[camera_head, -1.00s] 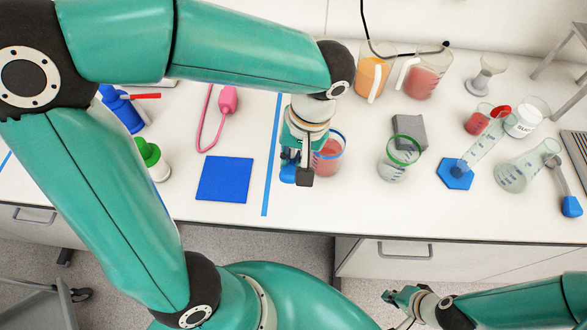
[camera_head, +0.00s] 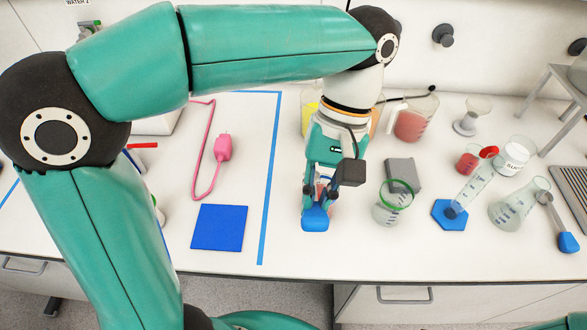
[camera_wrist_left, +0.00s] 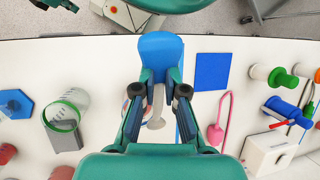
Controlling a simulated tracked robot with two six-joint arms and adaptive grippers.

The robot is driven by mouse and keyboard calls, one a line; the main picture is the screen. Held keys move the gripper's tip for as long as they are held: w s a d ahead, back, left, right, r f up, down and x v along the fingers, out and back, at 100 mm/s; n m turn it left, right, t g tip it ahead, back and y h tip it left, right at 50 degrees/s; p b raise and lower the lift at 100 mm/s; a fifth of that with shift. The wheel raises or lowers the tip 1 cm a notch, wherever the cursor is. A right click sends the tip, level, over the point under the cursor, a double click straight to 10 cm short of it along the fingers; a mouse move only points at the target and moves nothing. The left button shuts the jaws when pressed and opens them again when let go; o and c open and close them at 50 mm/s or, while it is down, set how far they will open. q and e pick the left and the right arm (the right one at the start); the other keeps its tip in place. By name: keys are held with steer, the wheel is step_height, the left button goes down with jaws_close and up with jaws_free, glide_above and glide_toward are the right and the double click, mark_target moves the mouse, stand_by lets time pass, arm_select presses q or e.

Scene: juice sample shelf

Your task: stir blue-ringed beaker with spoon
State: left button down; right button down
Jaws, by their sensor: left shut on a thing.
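My left gripper (camera_head: 318,190) is shut on the blue handle of the spoon (camera_head: 315,219). In the left wrist view, the blue handle (camera_wrist_left: 160,50) sticks out between the fingertips of my left gripper (camera_wrist_left: 158,88), and a grey part shows below it. The blue-ringed beaker (camera_wrist_left: 125,103) is mostly hidden behind the gripper in both views. I cannot tell whether the spoon is inside it.
A green-ringed beaker (camera_head: 390,210) stands to the right beside a grey block (camera_head: 404,173). A blue-based cylinder (camera_head: 450,215), a flask (camera_head: 512,208) and another blue-handled tool (camera_head: 567,242) are farther right. A blue mat (camera_head: 219,228) lies left of the blue tape line.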

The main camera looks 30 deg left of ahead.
arm_select(q)
steer(key=s+d+r+n+g+h, duration=0.1)
steer(key=s+d+r+n+h, duration=0.1)
steer(key=d+n+h, duration=0.35)
steer(key=w+d+r+n+t+h+p, duration=0.2)
steer(key=w+r+n+h, duration=0.1)
steer(key=w+r+n, duration=0.15)
steer(key=w+a+f+n+t+h+p, duration=0.1)
steer(key=w+a+n+t+h, duration=0.25)
steer(key=a+t, duration=0.2)
steer(key=w+a+f+n+t+h+p, duration=0.1)
steer(key=w+a+n+t+h+p, duration=0.1)
steer(key=w+a+n+t, duration=0.3)
steer(key=shift+s+a+f+m+g+b, duration=0.2)
steer(key=shift+f+m+b, duration=0.15)
steer(key=shift+f+b, duration=1.75)
steer(key=shift+s+a+f+m+g+b, duration=0.15)
steer(key=shift+a+f+m+g+b, duration=0.15)
steer(key=shift+f+b, duration=1.8)
steer(key=shift+s+a+f+m+g+b, duration=0.15)
steer(key=shift+f+m+b, duration=0.25)
steer(key=shift+f+b, duration=1.7)
steer(key=shift+f+p, duration=0.55)
steer(key=shift+p, duration=0.05)
steer(key=shift+d, duration=0.1)
